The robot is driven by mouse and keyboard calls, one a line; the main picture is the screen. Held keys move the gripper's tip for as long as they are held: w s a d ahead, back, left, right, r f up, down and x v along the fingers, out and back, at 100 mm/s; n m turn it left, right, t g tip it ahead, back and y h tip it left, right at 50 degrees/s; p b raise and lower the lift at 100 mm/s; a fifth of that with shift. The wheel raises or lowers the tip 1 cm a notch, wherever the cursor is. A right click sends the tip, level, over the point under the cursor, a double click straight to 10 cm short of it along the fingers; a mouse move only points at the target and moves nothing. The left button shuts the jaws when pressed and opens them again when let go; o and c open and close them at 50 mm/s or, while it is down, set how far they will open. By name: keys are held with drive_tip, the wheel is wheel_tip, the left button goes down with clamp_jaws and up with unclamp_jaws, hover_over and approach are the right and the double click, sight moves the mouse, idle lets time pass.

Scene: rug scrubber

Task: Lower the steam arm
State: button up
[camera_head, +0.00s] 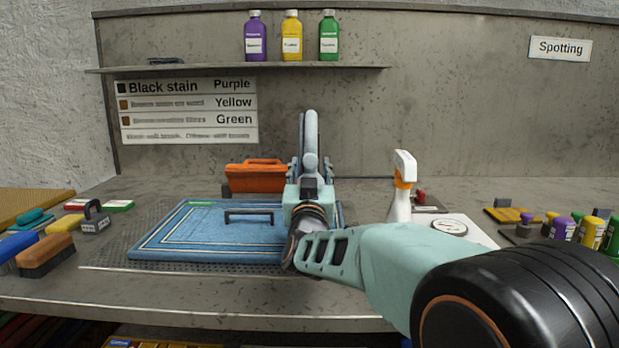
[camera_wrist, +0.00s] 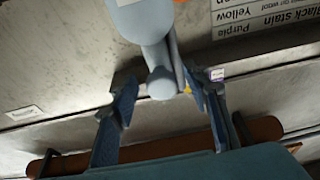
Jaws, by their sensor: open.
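The steam arm (camera_head: 312,127) looks like a pale grey, rounded upright tube with a round knob, standing at the back of the bench just beyond my gripper. In the wrist view the steam arm (camera_wrist: 158,50) comes down from the top edge, and its knob lies between my fingers. My gripper (camera_head: 310,168) is open, with one finger on each side of the knob; it also shows in the wrist view (camera_wrist: 160,88). Whether either finger touches the knob I cannot tell. The steam arm's base is hidden behind my gripper in the head view.
A blue rug (camera_head: 180,235) with a dark handle-like bar lies on a perforated plate left of my arm. An orange case (camera_head: 257,177) stands behind it. A white spray bottle (camera_head: 401,190) stands close on the right. Brushes (camera_head: 47,254) lie far left, small bottles (camera_head: 562,228) right.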

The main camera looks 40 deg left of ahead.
drive_tip(key=s+d, duration=0.7)
drive_tip(key=s, duration=0.2)
drive_tip(key=shift+s+d, duration=0.15)
drive_tip(key=shift+d, duration=0.25)
